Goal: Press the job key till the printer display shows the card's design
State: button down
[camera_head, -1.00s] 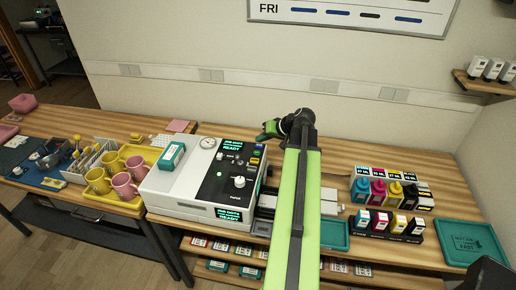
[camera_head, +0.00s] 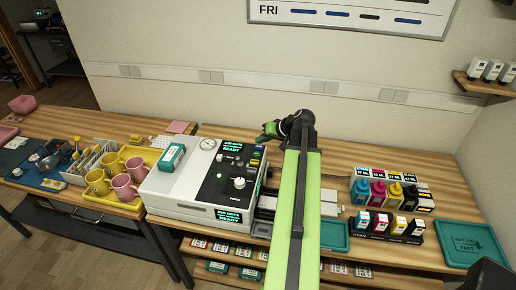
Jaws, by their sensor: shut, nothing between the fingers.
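The white printer (camera_head: 165,190) stands on the wooden bench, with a black control panel (camera_head: 216,182) on top. Its upper display (camera_head: 233,146) and front display (camera_head: 229,215) show lit green text that seems to read JOB DOTS and READY. Small coloured keys (camera_head: 255,162) line the panel's right edge; I cannot tell which is the job key. My gripper (camera_head: 267,133) is shut and empty, behind and to the right of the panel, apart from the keys. A teal piece with a white label (camera_head: 172,157) lies on the printer; I cannot tell if it is the card.
My green arm hides part of the bench right of the printer. A yellow tray (camera_head: 112,201) with pink and yellow mugs is at left. Ink bottles (camera_head: 378,192) and a teal tray with printed words (camera_head: 470,243) are at right. The back of the bench is mostly clear.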

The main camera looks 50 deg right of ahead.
aim_at(261, 147)
dwell(0.7)
jog(key=shift+w+f+b, duration=0.1)
jog(key=shift+f+b, duration=0.35)
jog(key=shift+f+b, duration=0.45)
dwell(0.4)
dwell(0.3)
jog(key=shift+r+p, duration=0.9)
notch_tip(261, 147, up, 5)
jog(key=p, duration=0.5)
jog(key=shift+r, duration=0.1)
